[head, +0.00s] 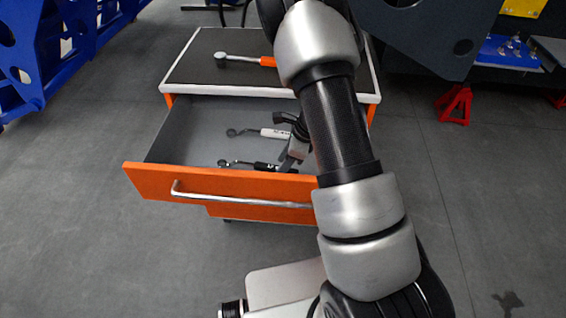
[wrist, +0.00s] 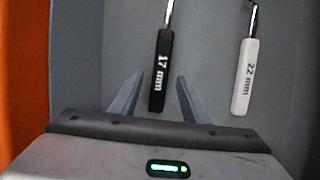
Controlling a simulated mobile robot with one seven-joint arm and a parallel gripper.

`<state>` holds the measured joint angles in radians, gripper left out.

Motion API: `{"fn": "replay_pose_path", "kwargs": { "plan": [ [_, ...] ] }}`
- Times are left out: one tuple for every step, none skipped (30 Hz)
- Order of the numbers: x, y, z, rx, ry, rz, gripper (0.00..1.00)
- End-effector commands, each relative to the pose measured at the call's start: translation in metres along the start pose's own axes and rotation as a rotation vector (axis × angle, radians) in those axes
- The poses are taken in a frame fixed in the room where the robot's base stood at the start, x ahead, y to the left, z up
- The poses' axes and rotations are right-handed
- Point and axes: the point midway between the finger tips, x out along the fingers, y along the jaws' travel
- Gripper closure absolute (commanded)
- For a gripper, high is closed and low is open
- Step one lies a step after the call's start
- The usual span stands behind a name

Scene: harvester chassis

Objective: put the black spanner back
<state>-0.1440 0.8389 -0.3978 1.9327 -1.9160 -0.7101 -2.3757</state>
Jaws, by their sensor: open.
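The black spanner (head: 262,166), marked 17 mm, lies in the open drawer near its orange front. In the wrist view its black handle (wrist: 160,72) runs between the two fingers of my gripper (wrist: 159,78). My gripper (head: 287,161) is open, with a gap on both sides of the handle. I cannot tell whether the fingers are level with the handle or just above it. The head of the spanner is out of the wrist view.
A white spanner (head: 272,133), marked 22 mm, lies farther back in the grey drawer (head: 195,125); it also shows in the wrist view (wrist: 244,75). A tool with an orange handle (head: 236,58) lies on the cabinet top. The drawer front (head: 150,182) has a metal handle.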

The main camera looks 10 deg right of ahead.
Motion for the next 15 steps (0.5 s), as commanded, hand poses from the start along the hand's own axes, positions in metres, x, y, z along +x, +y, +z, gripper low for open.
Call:
{"fn": "replay_pose_path", "kwargs": {
  "plan": [
    [0.000, 0.000, 0.000, 0.000, 0.000, 0.000, 0.58],
    [-0.001, 0.000, 0.000, 0.000, 0.000, 0.000, 0.58],
    [-0.003, 0.000, 0.000, 0.000, 0.000, 0.000, 0.58],
    [-0.005, 0.000, 0.000, 0.000, 0.000, -0.001, 0.58],
    [-0.008, -0.001, 0.001, 0.000, -0.001, -0.002, 0.58],
    [-0.013, -0.001, 0.001, 0.000, -0.001, -0.002, 0.58],
    [-0.018, -0.001, 0.001, -0.001, -0.001, -0.002, 0.58],
    [-0.023, -0.001, 0.001, -0.001, -0.002, -0.002, 0.58],
    [-0.032, -0.001, 0.002, 0.000, -0.002, -0.003, 0.58],
    [-0.038, -0.001, 0.001, -0.001, -0.002, -0.004, 0.58],
    [-0.046, -0.002, 0.002, -0.001, -0.002, -0.005, 0.58],
    [-0.056, -0.001, 0.001, 0.000, -0.002, -0.004, 0.58],
    [-0.064, -0.001, 0.002, 0.000, -0.003, -0.004, 0.58],
    [-0.071, -0.001, 0.002, -0.001, -0.002, -0.004, 0.58],
    [-0.081, -0.001, 0.001, 0.000, -0.002, -0.005, 0.58]
  ]
}}
